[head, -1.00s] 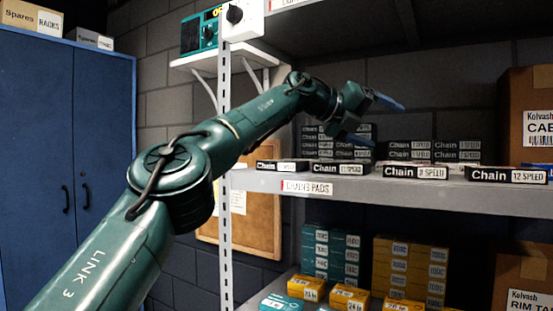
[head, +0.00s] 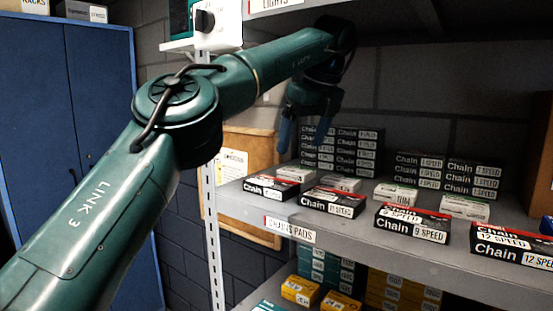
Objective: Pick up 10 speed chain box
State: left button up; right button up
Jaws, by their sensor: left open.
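Several black chain boxes with white labels lie along the front of the shelf. The leftmost chain box (head: 270,187) and the second chain box (head: 333,202) have speed labels too small to read surely, so I cannot tell which is the 10 speed one. A third chain box (head: 411,225) seems to read 9 SPEED, and the rightmost chain box (head: 512,245) reads 12 SPEED. My left gripper (head: 303,143) is open and empty, fingers pointing down, above the shelf's left part, apart from the front boxes. My right gripper is not in view.
Stacked chain boxes (head: 342,150) stand at the back, near the gripper, with more stacks (head: 447,175) to the right. Small white boxes (head: 465,208) lie behind the front row. A shelf upright (head: 209,235) stands left, and an upper shelf hangs overhead.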

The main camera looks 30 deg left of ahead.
pick_arm(q)
jog(key=r+n, duration=0.1)
jog(key=n, duration=0.1)
send_over(271, 182)
jog(key=d, duration=0.3)
jog(key=shift+g+y, duration=0.4)
notch_tip(271, 182, down, 6)
jog(key=shift+s+r+b, duration=0.15)
jog(key=shift+r+b, duration=0.05)
jog(key=shift+b, duration=0.15)
jog(key=x, duration=0.2)
jog(key=p+x, duration=0.1)
jog(key=x, duration=0.1)
jog(key=shift+a+f, duration=0.15)
jog(key=shift+a, duration=0.2)
jog(key=shift+a+f, duration=0.15)
jog(key=shift+f, duration=0.25)
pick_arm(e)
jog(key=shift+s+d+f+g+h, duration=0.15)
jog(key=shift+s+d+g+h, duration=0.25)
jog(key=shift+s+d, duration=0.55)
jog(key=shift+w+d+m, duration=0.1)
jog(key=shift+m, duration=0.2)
pick_arm(q)
jog(key=c, duration=1.2)
jog(key=shift+c, duration=0.3)
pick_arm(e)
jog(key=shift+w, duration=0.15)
